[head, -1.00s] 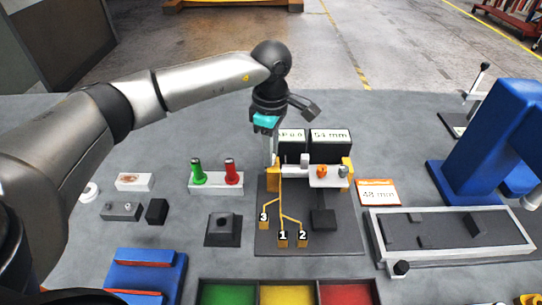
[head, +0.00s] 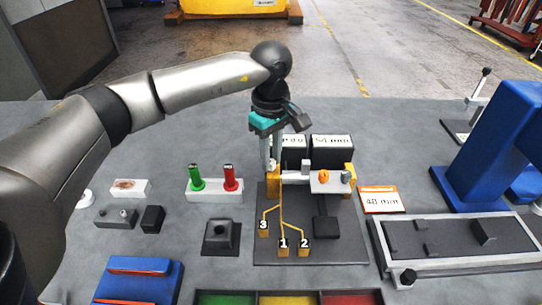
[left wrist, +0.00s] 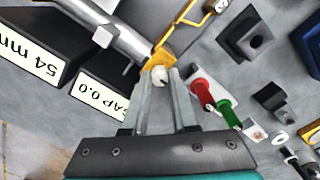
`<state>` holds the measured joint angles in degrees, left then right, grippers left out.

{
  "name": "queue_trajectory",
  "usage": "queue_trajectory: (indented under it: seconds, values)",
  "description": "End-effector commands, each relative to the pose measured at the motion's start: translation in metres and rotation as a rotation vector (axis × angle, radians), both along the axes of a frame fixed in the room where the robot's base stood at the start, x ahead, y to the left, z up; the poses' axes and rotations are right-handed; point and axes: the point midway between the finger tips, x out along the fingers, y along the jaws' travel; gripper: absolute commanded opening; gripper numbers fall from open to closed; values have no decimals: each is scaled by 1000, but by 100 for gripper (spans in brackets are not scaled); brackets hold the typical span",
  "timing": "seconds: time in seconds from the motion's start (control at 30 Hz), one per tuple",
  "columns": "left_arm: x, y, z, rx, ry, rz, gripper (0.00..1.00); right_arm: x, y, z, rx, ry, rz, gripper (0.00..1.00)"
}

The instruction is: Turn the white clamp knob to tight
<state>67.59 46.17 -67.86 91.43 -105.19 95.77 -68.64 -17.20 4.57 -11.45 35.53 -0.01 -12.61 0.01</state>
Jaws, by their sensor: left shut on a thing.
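The white clamp knob (left wrist: 159,76) shows in the left wrist view between the two fingertips of my left gripper (left wrist: 161,80), at the end of a yellow fixture part. The gripper is shut on it. A small dark mark shows on the knob's face. In the head view my left gripper (head: 271,165) points down at the left yellow block (head: 273,183) of the clamp fixture, and its fingers largely hide the knob. I cannot read the knob's tightness. My right gripper is not in view.
Black displays (head: 331,150) stand just behind the fixture. A white stand (head: 214,190) with green and red plungers is to its left. An orange-edged 48 mm card (head: 382,200) lies to its right. A long grey tray (head: 455,245) and a blue machine (head: 490,145) stand farther right.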

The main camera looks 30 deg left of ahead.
Motion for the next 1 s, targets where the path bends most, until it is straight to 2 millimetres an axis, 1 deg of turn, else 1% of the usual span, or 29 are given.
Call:
queue_trajectory:
  seconds: [0.2, 0.23, 0.4, 0.5, 0.7, 0.8, 0.87, 0.97, 1.0]
  values:
    - [1, 0, 1, -1, -4, -2, 0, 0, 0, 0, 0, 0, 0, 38]
    - [1, 0, 2, -1, -4, -2, 29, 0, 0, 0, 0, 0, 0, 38]
    - [1, 0, 1, -1, -3, -1, 48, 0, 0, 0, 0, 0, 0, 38]
    - [0, 0, 1, 0, -2, 0, 56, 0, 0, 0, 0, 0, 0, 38]
    - [0, 0, 0, 1, -1, 0, 56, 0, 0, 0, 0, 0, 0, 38]
    - [0, 0, 4, 0, -2, 1, 56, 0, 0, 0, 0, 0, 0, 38]
    - [1, 0, 10, 0, -3, 1, 56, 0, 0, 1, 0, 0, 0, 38]
    - [1, 0, 27, 0, -5, 2, 56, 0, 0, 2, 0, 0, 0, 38]
    - [2, 0, 36, -1, -7, 2, 56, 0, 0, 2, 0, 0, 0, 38]
